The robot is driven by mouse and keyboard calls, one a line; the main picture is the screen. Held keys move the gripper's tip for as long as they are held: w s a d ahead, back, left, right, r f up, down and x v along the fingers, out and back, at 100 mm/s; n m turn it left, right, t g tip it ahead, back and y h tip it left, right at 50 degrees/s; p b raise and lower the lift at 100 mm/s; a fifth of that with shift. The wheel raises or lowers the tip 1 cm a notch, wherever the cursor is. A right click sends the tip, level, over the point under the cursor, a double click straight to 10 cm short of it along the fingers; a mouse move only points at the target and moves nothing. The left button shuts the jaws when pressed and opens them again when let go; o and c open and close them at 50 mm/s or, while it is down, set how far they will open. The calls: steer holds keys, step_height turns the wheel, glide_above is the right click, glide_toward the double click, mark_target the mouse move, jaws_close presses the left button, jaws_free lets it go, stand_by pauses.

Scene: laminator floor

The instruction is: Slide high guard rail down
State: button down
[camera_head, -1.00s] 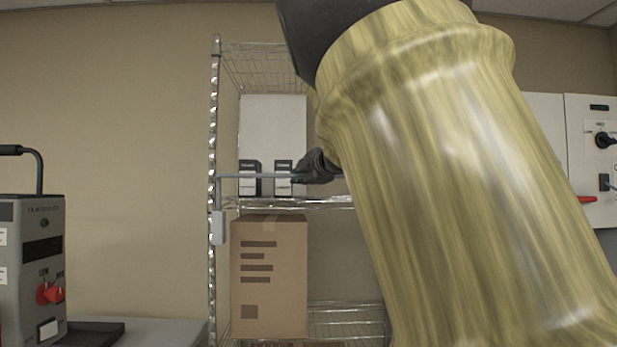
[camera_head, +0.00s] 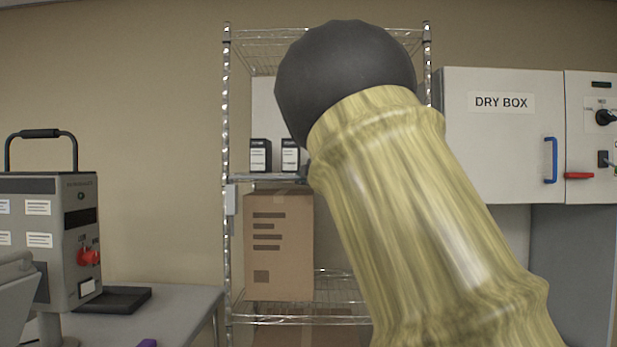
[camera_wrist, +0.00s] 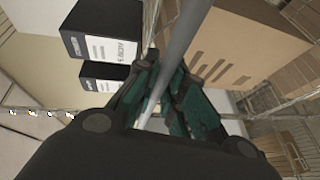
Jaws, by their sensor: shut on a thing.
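The high guard rail (camera_head: 262,180) is a thin grey bar across the front of the wire rack, level with the shelf edge just below two small black-and-white boxes. Its left end sits at a grey bracket (camera_head: 231,200) on the left post. In the wrist view the rail (camera_wrist: 186,42) runs diagonally between the fingers of my gripper (camera_wrist: 163,92), which is shut on it. In the head view my arm hides most of the gripper and the rail's right part.
The small boxes (camera_head: 260,156) stand on the shelf behind the rail. A brown carton (camera_head: 279,250) is on the shelf below. The dry box (camera_head: 500,140) is at right. A grey machine (camera_head: 75,235) stands on a table at left.

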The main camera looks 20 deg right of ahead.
steer(key=shift+f, duration=0.4)
steer(key=c, duration=1.9)
jaws_free()
steer(key=shift+c, duration=0.2)
steer(key=o, duration=0.4)
steer(key=shift+s, duration=0.1)
steer(key=shift+o, duration=0.3)
steer(key=shift+d, duration=0.2)
steer(key=shift+r, duration=0.1)
steer(key=s+r, duration=0.2)
steer(key=s, duration=0.9)
steer(key=shift+s+a, duration=0.3)
steer(key=shift+s, duration=0.05)
steer(key=shift+f, duration=0.1)
